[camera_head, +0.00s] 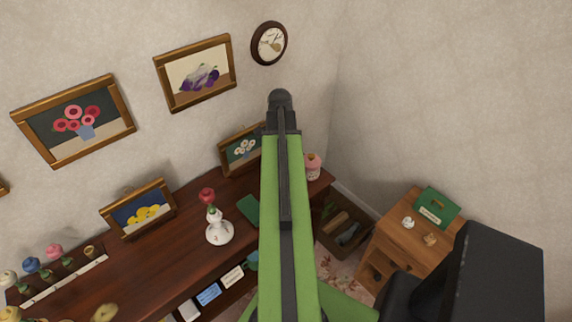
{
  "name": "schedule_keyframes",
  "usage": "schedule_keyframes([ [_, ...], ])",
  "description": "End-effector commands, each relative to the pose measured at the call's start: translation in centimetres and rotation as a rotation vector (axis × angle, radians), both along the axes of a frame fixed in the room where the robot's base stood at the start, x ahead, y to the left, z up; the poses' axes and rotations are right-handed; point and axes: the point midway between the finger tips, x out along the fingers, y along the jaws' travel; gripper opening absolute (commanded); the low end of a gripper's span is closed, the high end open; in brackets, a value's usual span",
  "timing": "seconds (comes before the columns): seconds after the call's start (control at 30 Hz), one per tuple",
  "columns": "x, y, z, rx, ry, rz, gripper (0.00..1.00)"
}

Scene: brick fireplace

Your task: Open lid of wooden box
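No lidded wooden box can be clearly made out. A brown wooden crate-like box (322,240) stands low between the dark desk and the small wooden cabinet. Its top looks open, with objects inside that are too small to name surely. I cannot tell whether it is the task's box. My green arm rises through the middle of the view and ends in a dark rounded part near the wall. No gripper fingers can be made out.
A dark wooden desk (150,262) along the left wall holds a white vase (219,230), framed flower pictures and a pink-topped cup (312,166). A small wooden cabinet (393,243) at right carries a green box (437,206). Pictures and a clock (269,43) hang on the wall.

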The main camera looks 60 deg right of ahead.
Motion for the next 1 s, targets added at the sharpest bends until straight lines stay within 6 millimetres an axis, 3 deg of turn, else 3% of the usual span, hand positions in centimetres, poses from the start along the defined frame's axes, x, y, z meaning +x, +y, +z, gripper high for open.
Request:
schedule_keyframes([
  [0.17,-0.01,-0.01,0.16,0.0,0.0,0.0,0.31],
  [0.4,-0.02,-0.01,0.15,0.0,0.0,0.0,0.0],
  [1.0,-0.06,-0.02,0.15,0.0,0.001,-0.001,0.0],
])
